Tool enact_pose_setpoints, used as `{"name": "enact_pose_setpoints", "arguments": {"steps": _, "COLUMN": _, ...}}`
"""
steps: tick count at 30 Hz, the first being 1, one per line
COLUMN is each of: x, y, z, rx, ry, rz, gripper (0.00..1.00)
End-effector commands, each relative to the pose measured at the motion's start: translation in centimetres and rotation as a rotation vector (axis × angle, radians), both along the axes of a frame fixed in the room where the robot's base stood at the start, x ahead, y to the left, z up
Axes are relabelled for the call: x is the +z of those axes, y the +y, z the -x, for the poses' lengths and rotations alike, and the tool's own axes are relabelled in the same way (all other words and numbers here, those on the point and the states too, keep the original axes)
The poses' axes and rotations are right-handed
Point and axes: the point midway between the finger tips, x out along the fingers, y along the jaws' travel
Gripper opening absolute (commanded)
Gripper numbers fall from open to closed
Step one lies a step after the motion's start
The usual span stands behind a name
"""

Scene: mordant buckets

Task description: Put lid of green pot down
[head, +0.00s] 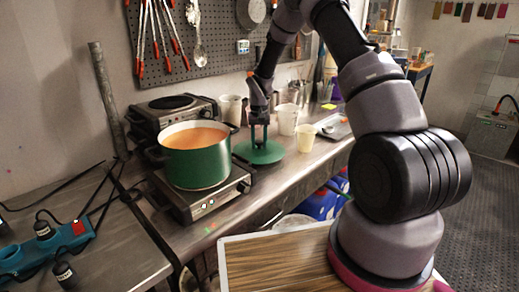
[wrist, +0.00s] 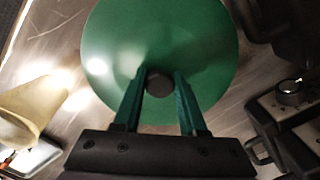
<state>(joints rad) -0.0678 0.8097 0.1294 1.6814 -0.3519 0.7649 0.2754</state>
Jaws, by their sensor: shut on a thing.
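The green pot (head: 196,163) stands open on a hot plate in the head view, with orange liquid inside. Its green lid (head: 258,153) is to the right of the pot, flat and level, at or just above the steel counter. I cannot tell whether it touches the counter. The lid (wrist: 160,35) fills the upper middle of the wrist view. My gripper (head: 259,138) points down over the lid. In the wrist view its fingers (wrist: 158,88) are shut on the lid's black knob (wrist: 158,83).
The hot plate (head: 207,201) sits left of the lid on the steel counter. A second burner (head: 172,104) is behind the pot. A yellowish cup (head: 306,138) and white cups (head: 288,118) stand right of and behind the lid. The counter's front edge is close.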

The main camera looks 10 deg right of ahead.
Motion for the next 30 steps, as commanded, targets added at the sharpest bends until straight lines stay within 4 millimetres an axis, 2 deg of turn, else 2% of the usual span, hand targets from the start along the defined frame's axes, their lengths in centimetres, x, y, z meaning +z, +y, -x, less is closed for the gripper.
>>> {"name": "enact_pose_setpoints", "arguments": {"steps": 1, "x": -1.1, "y": -0.1, "z": 0.2, "rx": -0.002, "ry": 0.006, "rz": 0.001, "gripper": 0.0}}
{"name": "enact_pose_setpoints", "arguments": {"steps": 4, "x": -2.4, "y": -0.1, "z": 0.1, "rx": -0.002, "ry": 0.005, "rz": 0.0, "gripper": 0.0}}
{"name": "enact_pose_setpoints", "arguments": {"steps": 15, "x": -2.9, "y": -0.1, "z": 0.1, "rx": -0.001, "ry": 0.002, "rz": 0.001, "gripper": 0.0}}
{"name": "enact_pose_setpoints", "arguments": {"steps": 16, "x": -2.9, "y": -0.1, "z": 0.1, "rx": -0.001, "ry": 0.002, "rz": 0.001, "gripper": 0.49}}
{"name": "enact_pose_setpoints", "arguments": {"steps": 18, "x": -2.9, "y": -0.1, "z": 0.1, "rx": -0.001, "ry": 0.002, "rz": 0.001, "gripper": 0.71}}
{"name": "enact_pose_setpoints", "arguments": {"steps": 27, "x": -2.9, "y": -0.1, "z": 0.1, "rx": -0.001, "ry": 0.002, "rz": 0.001, "gripper": 0.71}}
{"name": "enact_pose_setpoints", "arguments": {"steps": 30, "x": -2.3, "y": -0.1, "z": 0.1, "rx": -0.002, "ry": 0.001, "rz": 0.0, "gripper": 0.71}}
